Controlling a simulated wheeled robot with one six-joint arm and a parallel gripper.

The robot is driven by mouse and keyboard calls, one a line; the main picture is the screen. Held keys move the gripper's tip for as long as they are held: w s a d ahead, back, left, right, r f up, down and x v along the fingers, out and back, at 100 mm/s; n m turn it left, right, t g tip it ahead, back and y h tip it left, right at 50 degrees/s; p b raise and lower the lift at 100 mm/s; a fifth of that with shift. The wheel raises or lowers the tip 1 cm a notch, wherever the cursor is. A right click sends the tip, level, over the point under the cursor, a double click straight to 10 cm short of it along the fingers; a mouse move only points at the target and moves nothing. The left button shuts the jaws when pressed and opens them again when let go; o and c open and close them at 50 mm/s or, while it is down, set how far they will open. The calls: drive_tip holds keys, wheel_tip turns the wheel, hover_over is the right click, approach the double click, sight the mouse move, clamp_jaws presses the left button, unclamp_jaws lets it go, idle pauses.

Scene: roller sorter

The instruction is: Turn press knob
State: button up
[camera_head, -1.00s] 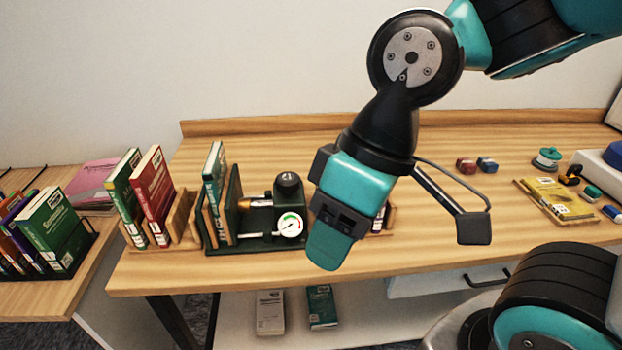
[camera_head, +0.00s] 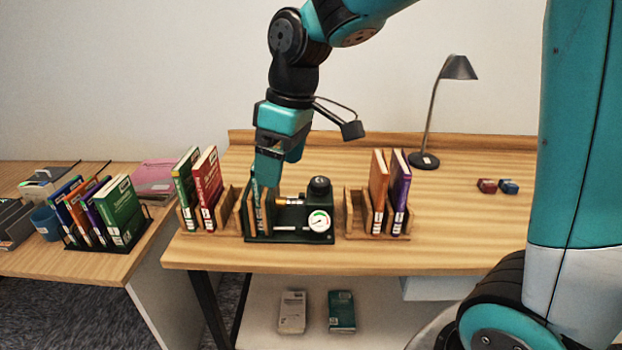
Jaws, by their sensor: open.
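The press (camera_head: 288,238) is a dark green device near the table's front edge, with a round white gauge (camera_head: 319,221) and a brass-coloured rod on it. Its black knob (camera_head: 319,186) sits on top at the right end. A green book (camera_head: 254,208) stands upright at the press's left end. My gripper (camera_head: 281,170) points down above the left part of the press, left of the knob and apart from it. It is open and nothing shows between its fingers. The near finger covers the top of the green book.
Wooden racks with upright books stand left (camera_head: 197,222) and right (camera_head: 378,234) of the press. A black desk lamp (camera_head: 424,160) and two small blocks stand farther right. A side table (camera_head: 90,262) with more books is at left. The table front right is clear.

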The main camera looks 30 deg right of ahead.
drive_tip(key=w+d+h+p, duration=0.1)
drive_tip(key=w+d, duration=0.9)
drive_tip(key=w, duration=0.1)
drive_tip(key=h+p, duration=0.1)
hover_over(320, 180)
wheel_tip(320, 180, down, 4)
drive_tip(key=shift+n+g, duration=0.3)
drive_tip(key=shift+n, duration=0.1)
wheel_tip(320, 180, down, 17)
drive_tip(key=p, duration=0.4)
drive_tip(key=shift+r+p, duration=0.2)
drive_tip(key=shift+p, duration=0.2)
drive_tip(key=c, duration=0.9)
